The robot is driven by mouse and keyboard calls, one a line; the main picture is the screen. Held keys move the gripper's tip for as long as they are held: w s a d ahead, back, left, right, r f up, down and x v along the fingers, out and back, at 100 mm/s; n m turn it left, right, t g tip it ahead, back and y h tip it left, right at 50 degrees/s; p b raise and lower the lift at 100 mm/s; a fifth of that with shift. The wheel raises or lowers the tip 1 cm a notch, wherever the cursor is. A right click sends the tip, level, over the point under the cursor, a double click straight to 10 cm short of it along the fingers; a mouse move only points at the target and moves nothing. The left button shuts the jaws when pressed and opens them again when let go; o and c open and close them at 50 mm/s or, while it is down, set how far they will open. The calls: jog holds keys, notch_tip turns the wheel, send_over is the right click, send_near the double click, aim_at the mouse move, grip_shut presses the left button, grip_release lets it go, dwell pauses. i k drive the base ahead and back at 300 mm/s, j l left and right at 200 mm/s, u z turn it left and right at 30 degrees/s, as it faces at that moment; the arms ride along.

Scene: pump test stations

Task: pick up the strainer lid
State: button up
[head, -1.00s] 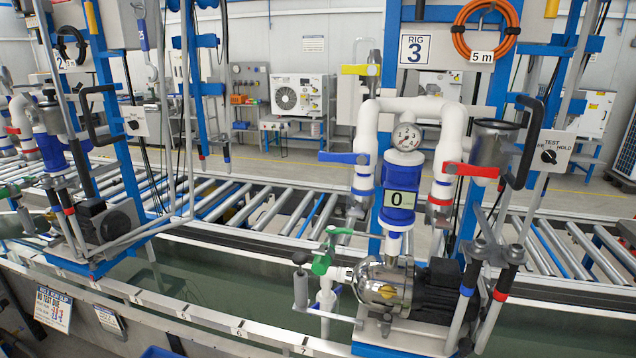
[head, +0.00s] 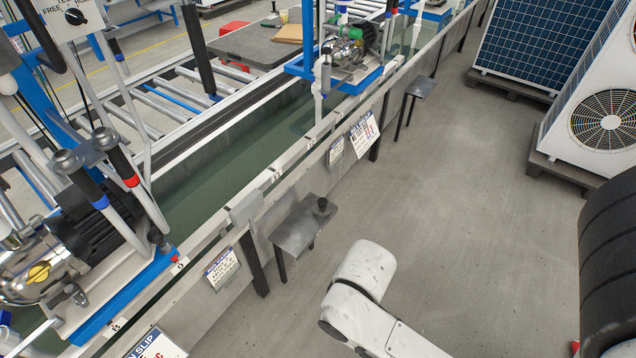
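A small dark round piece (head: 321,205) stands on the right end of a grey shelf (head: 296,232) fixed to the outer side of the water trough. It may be the strainer lid, but it is too small to tell for sure. My white arm (head: 362,285) reaches in from the bottom, in front of and below the shelf in the picture. My gripper is not in view, so I cannot see whether it holds anything.
The trough wall (head: 270,180) runs diagonally with hanging signs (head: 222,268). A pump rig (head: 60,230) stands at left, another pump (head: 345,50) farther back. Open grey floor (head: 460,190) lies right, bounded by a fan unit (head: 600,120) and a solar panel (head: 540,40).

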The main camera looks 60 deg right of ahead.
aim_at(322, 207)
jog(key=z, duration=1.1)
